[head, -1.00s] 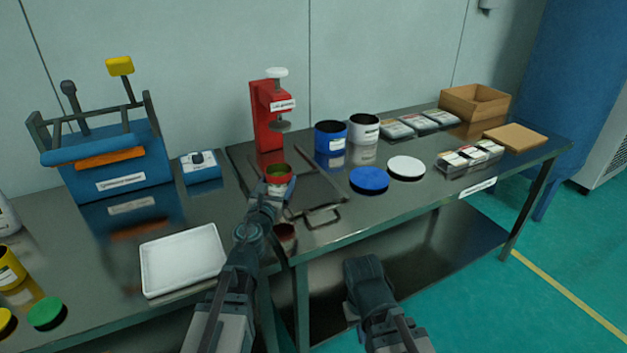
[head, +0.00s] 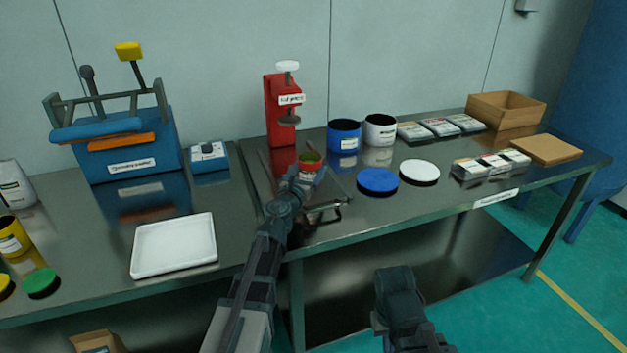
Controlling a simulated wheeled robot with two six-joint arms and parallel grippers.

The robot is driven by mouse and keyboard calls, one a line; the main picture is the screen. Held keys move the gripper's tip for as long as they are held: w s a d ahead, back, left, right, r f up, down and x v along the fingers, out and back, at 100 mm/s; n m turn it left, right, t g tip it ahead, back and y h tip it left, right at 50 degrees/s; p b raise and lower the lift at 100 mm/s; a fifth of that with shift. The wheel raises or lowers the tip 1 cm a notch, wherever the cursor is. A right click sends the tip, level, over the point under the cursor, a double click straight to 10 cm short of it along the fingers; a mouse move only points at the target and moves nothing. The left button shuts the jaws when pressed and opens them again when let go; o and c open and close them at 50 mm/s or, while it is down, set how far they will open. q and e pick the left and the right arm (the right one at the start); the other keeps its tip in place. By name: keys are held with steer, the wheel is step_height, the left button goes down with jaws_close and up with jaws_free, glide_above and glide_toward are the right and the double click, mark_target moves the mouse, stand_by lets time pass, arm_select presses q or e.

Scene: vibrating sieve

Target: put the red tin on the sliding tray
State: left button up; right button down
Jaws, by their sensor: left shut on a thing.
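The red tin (head: 310,158) is a small open can with a pale label and a greenish inside. My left gripper (head: 308,174) is shut on it, and the gripper hides part of its lower side. The tin is over the sliding tray (head: 340,186), a dark metal tray with raised rails and a front handle (head: 326,212), in front of the red press. I cannot tell whether the tin touches the tray. My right gripper (head: 398,283) is low, in front of the table's edge, away from the objects; its fingers do not show clearly.
The red press (head: 279,110) stands just behind the tray. Blue (head: 344,137) and white (head: 380,130) tins stand to the right, with blue (head: 378,181) and white (head: 419,172) lids in front. A white tray (head: 174,245) lies left. A blue sieve machine (head: 130,150) stands back left.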

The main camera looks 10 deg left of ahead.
arm_select(q)
steer(key=shift+f, duration=0.7)
steer(key=shift+d, duration=0.1)
steer(key=shift+r, duration=0.15)
arm_select(e)
steer(key=shift+d+f, duration=0.3)
steer(key=shift+f, duration=0.25)
steer(key=shift+f, duration=0.1)
arm_select(q)
steer(key=shift+f+b, duration=0.25)
steer(key=shift+b, duration=0.05)
steer(key=o, duration=1.4)
steer(key=shift+r, duration=0.1)
steer(key=shift+o, duration=0.2)
steer(key=shift+r, duration=0.1)
